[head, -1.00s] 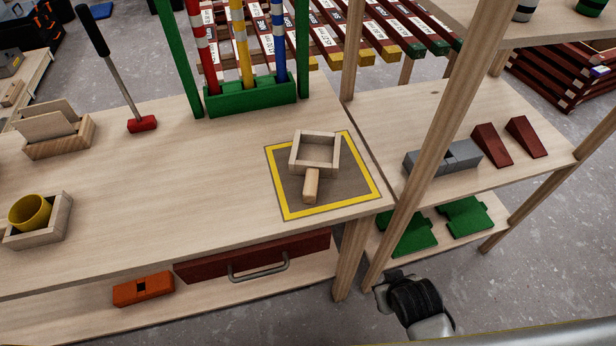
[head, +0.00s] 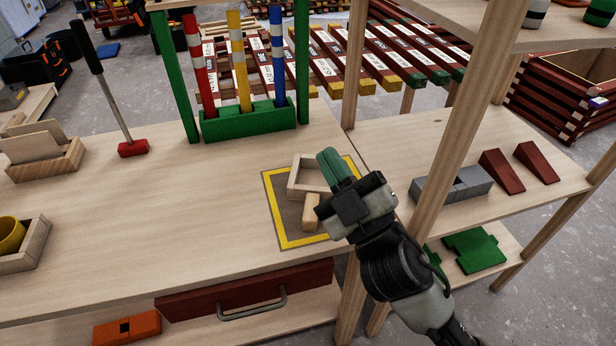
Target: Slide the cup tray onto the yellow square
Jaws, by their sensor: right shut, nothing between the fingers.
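A small open wooden tray (head: 294,186) with a stubby wooden handle (head: 311,211) toward me lies inside the yellow square (head: 276,214), a yellow outline around a dark patch at the bench's right end. I see no cup in its visible part. My right gripper (head: 334,166) is shut and empty, its green fingers over the tray's right side. It hides much of the tray and the square's right part; I cannot tell if it touches. Another wooden tray (head: 36,247) holds a yellow cup (head: 10,235) at the left edge, partly cut off. My left gripper is not in view.
A green rack (head: 248,122) with red, yellow and blue posts stands behind the square. A wooden upright (head: 462,130) rises right of my arm. A red-headed mallet (head: 133,148) and a card holder (head: 48,160) stand at left. The bench middle is clear.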

